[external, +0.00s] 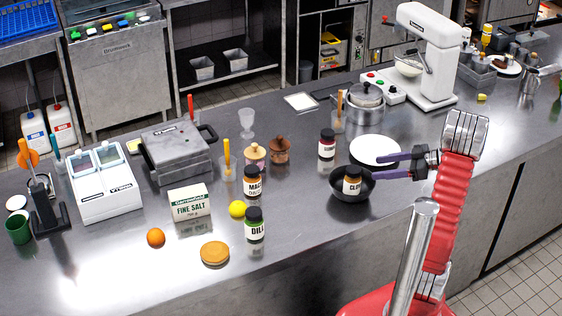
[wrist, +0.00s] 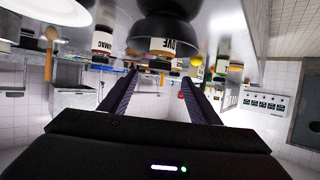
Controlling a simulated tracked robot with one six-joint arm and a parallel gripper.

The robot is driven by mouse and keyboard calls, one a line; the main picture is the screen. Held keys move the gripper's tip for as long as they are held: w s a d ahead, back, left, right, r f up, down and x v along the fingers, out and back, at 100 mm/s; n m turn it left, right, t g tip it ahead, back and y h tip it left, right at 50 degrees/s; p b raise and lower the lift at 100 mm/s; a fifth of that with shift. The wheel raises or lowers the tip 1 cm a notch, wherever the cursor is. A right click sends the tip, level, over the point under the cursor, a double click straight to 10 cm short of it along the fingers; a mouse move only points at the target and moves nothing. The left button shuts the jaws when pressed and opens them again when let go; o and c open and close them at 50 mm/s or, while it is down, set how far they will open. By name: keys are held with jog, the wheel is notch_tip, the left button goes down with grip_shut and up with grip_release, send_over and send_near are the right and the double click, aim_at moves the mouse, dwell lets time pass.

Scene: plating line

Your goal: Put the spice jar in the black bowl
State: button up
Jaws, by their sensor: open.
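The black bowl (external: 340,190) stands on the steel counter right of centre. A spice jar with a dark lid and a white label starting "CLO" (external: 352,186) stands upright in it. In the wrist view the scene is upside down; the black bowl (wrist: 165,28) is at the top with the jar (wrist: 174,47) in it, its label ending in "OVE". My gripper (external: 376,166) is open, its two purple fingers apart and pointing left over the bowl's right side near the jar. In the wrist view my gripper (wrist: 159,76) shows nothing held between the fingers.
A white plate (external: 375,149) lies just behind the bowl, with another jar (external: 327,145) to its left. Jars labelled "MACE" (external: 254,187) and "DILL" (external: 255,226), a lemon (external: 237,209) and a salt box (external: 190,203) stand further left. Counter in front of the bowl is clear.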

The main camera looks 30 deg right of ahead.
jog(key=shift+v, duration=0.75)
jog(key=shift+w, duration=0.1)
jog(key=w+d+r+m+t+h, duration=0.3)
jog(key=w+r+m+t+h, duration=0.2)
jog(key=w+r+h, duration=0.6)
jog(key=s+a+f+m+g, duration=0.2)
jog(key=s+a+f+g, duration=0.1)
jog(key=s+a, duration=0.6)
jog(key=s+a+f+m+g+y, duration=0.1)
jog(key=s+a+f+g, duration=0.3)
jog(key=s+a, duration=0.6)
jog(key=s+m+g, duration=0.1)
jog(key=s, duration=0.3)
jog(key=shift+a+g+y, duration=0.2)
jog(key=shift+g+y, duration=0.1)
jog(key=shift+g, duration=0.1)
